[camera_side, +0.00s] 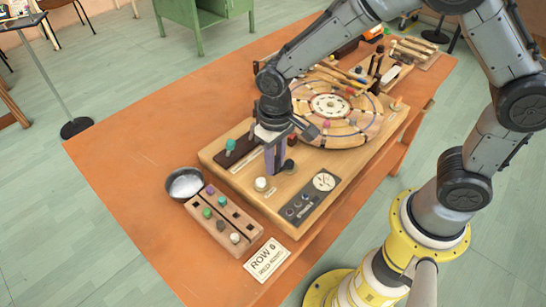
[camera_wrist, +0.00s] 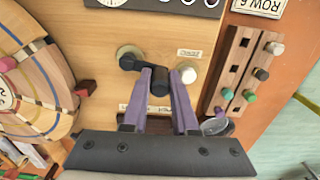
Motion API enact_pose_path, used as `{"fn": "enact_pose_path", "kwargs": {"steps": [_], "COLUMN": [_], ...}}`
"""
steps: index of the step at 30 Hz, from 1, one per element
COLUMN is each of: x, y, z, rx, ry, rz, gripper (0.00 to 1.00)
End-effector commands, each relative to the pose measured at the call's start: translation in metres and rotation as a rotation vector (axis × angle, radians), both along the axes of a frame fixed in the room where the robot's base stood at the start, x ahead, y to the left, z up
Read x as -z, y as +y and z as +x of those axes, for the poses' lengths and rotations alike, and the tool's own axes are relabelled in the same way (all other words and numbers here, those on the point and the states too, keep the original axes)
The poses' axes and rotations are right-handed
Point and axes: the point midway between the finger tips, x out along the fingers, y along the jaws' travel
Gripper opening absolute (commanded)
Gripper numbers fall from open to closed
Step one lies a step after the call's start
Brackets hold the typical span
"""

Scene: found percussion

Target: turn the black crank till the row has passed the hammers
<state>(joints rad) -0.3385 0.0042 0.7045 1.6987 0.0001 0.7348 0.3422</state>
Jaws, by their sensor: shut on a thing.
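My gripper (camera_side: 275,171) reaches down to the front of the wooden box (camera_side: 222,155). In the wrist view its two purple fingers (camera_wrist: 160,74) are shut around the upright handle of the black crank (camera_wrist: 128,62). The crank's arm runs left from the handle to a round metal hub. In the side view my fingers partly hide the crank. The round wooden disc (camera_side: 372,125) lies on the box behind my gripper, with dark segments and coloured pegs on it. My arm hides part of the disc, and I cannot clearly make out the hammers at its edge.
A white knob (camera_wrist: 187,73) stands close beside my fingers. A dial (camera_side: 324,181) is on the box's front right. A wooden peg rack (camera_side: 222,222), a metal bowl (camera_side: 184,184) and a "ROW 6" card (camera_side: 267,260) lie in front. The orange table (camera_side: 130,150) is clear at left.

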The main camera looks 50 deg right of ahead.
Motion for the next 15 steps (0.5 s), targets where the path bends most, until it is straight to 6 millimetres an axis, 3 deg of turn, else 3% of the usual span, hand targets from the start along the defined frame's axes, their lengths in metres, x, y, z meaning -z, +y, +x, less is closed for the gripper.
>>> {"fn": "enact_pose_path", "kwargs": {"steps": [15], "x": [-0.001], "y": [-0.001], "z": [-0.021], "rx": [-0.468], "ry": [-0.001], "rz": [0.0], "gripper": [0.0]}}
